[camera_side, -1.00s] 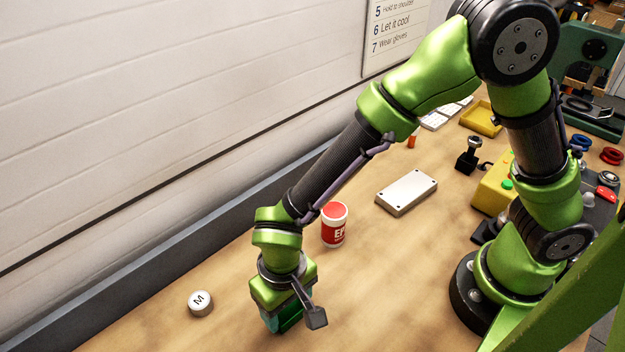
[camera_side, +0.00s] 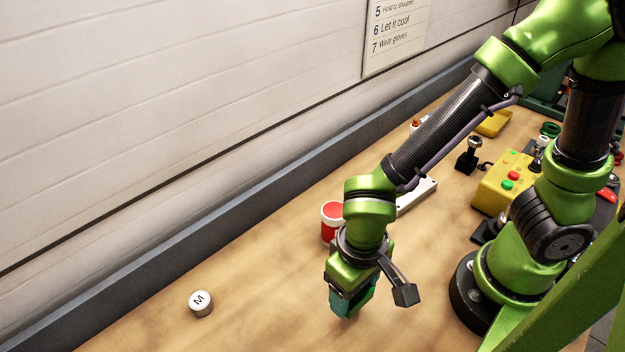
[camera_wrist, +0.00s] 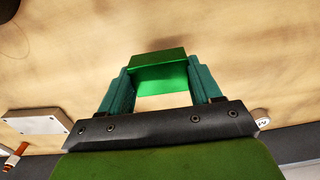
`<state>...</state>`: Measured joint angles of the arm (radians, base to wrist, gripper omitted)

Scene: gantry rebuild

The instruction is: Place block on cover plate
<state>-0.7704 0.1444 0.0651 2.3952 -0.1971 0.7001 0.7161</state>
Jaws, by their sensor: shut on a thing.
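A bright green block (camera_wrist: 158,70) sits between the teal fingertips of my gripper (camera_wrist: 162,82) in the wrist view. The gripper is shut on it. In the side view my gripper (camera_side: 350,298) points down over the wood table, and I cannot clearly tell the block from the fingers there. The cover plate, a pale flat rectangle with corner holes (camera_side: 416,193), lies on the table behind and to the right of my gripper, partly hidden by my arm. The plate also shows at the left of the wrist view (camera_wrist: 36,121), apart from the block.
A red and white tub (camera_side: 329,222) stands just behind my gripper, partly covered by my arm. A round metal piece marked M (camera_side: 201,303) lies to the left. A yellow button box (camera_side: 503,184) stands to the right. The table between the M piece and my gripper is clear.

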